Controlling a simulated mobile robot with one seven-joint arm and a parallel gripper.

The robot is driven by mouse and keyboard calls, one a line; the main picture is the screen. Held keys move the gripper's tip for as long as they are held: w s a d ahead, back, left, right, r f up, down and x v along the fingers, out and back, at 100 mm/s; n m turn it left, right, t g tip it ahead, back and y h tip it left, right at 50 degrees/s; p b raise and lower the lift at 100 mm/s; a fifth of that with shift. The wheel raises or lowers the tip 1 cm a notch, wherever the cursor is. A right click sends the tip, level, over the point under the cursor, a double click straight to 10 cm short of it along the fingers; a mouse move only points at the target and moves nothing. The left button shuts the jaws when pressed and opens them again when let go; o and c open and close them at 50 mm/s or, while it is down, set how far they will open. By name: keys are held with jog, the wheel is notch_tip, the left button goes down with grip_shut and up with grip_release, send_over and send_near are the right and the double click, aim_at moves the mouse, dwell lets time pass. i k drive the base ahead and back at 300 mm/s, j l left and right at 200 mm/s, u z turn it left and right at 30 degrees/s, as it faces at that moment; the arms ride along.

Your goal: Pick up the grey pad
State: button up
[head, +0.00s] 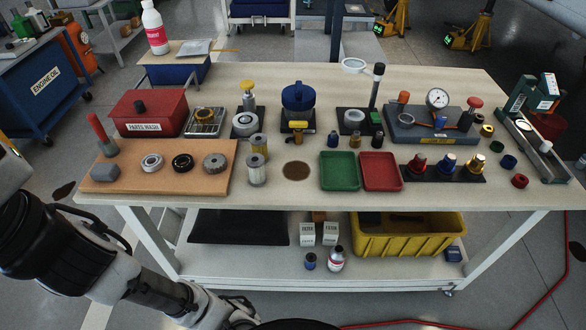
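The grey pad (105,172) looks like a small grey block with sloped edges. It lies at the front left corner of a tan board on the workbench, just in front of a red-handled tool (101,130). Nothing covers it. My arm crosses the lower left of the head view, in front of the bench and below the pad, and runs off the bottom edge. My gripper is not visible.
The tan board (215,184) also holds several ring-shaped parts. A red parts wash box (148,112) stands behind the pad. Filters (257,170), a green tray (340,184) and a red tray (380,184) are farther right. A yellow bin (410,247) sits on the lower shelf.

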aim_at(100, 171)
jog(key=u, duration=1.7)
jog(key=l+u, duration=0.3)
jog(key=i+l+u, duration=0.1)
jog(key=l+u, duration=0.25)
jog(key=l, duration=0.85)
